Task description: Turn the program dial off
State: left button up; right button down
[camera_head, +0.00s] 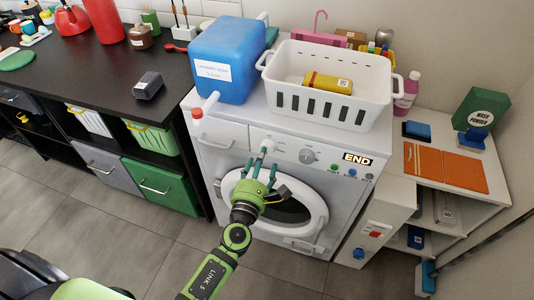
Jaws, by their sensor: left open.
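The washing machine (228,158) stands in the middle, with its controls on the upper front panel. A round grey dial (306,156) with marks around it sits near the middle of the panel. A smaller pale knob (267,146) sticks out to its left. I cannot tell from the labels which one is the program dial. My green left gripper (262,165) is open and empty, in front of the machine just below the pale knob, and partly covers the round door (317,207). A display (357,159) reads END. My right gripper is out of view.
A blue laundry soap container (228,62) and a white basket (330,75) stand on the machine. A red-capped spout (197,114) juts at its left edge. A dark counter (120,85) is at left, a white shelf (425,150) at right. The floor in front is clear.

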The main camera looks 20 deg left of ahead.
aim_at(268, 147)
pick_arm(q)
jog(key=w, duration=0.3)
jog(key=shift+w, duration=0.25)
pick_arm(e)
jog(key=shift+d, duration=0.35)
pick_arm(q)
jog(key=shift+c, duration=0.4)
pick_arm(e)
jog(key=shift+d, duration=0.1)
pick_arm(q)
jog(key=c, duration=1.1)
